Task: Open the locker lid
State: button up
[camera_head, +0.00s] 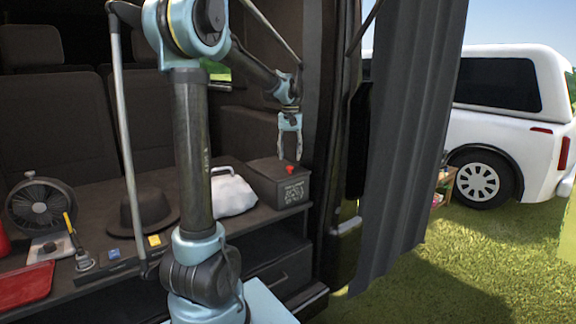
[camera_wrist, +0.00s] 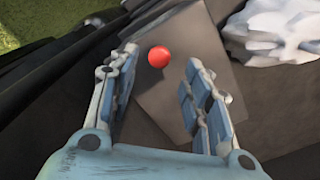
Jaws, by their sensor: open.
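The locker (camera_head: 279,186) is a dark grey box at the right end of the shelf inside the van. Its lid (camera_wrist: 205,65) looks shut, with a round red knob (camera_wrist: 158,57) on top. The knob also shows in the head view (camera_head: 291,169). My gripper (camera_head: 290,150) points down above the lid, over the knob. In the wrist view its two fingers (camera_wrist: 158,85) are open and apart, and the knob shows between and just beyond the tips. Nothing is held. I cannot tell the exact gap between the fingertips and the knob.
A white bag (camera_head: 232,192) lies left of the locker. A dark hat (camera_head: 144,212), a fan (camera_head: 40,206) and a red tray (camera_head: 27,285) stand farther left. The door frame and a grey curtain (camera_head: 405,140) are close on the right.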

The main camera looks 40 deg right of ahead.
jog(key=shift+f, duration=2.4)
jog(key=shift+c, duration=0.5)
grip_shut()
